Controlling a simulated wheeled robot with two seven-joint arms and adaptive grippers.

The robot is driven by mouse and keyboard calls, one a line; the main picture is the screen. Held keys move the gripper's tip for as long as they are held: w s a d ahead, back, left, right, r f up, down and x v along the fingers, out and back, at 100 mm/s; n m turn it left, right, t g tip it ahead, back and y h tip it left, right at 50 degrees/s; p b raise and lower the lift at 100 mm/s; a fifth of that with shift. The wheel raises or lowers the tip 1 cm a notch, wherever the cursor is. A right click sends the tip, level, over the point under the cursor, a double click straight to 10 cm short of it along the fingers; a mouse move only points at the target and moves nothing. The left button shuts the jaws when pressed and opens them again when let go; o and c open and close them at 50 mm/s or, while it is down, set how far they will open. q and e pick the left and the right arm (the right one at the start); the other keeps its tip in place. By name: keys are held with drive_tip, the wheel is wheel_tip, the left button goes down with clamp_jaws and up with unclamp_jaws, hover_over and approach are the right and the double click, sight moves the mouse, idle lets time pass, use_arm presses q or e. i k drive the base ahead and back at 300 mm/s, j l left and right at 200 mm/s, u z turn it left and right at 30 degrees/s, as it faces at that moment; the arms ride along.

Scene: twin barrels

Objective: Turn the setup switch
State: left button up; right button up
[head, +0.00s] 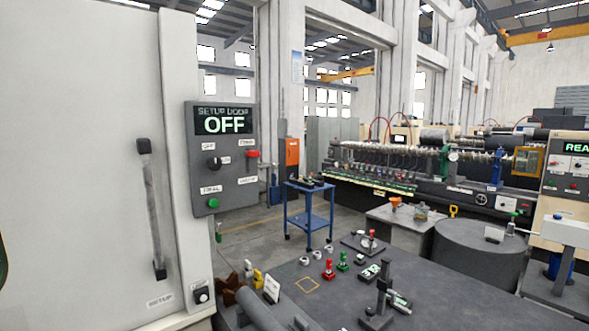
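A grey control panel (222,185) is mounted at the right edge of a large white cabinet. Its screen (224,121) reads "OFF" under a smaller line that seems to say "SETUP DOOR". Below it is a black rotary knob (213,162) with small labels around it, one reading "OFF". A red button (252,154) and a green button (213,203) are on the same panel. A label (160,301) reading "SETUP" is low on the cabinet, left of a small black-and-white switch (201,295). Neither gripper is recognisable in view.
The white cabinet door (90,120) fills the left side and has a long vertical handle (151,210). A dark table (330,295) with small tools stands at the lower right. A blue cart (309,215) stands behind it. The space before the panel looks clear.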

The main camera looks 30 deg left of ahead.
sight(212, 163)
drive_tip(key=u, duration=1.45)
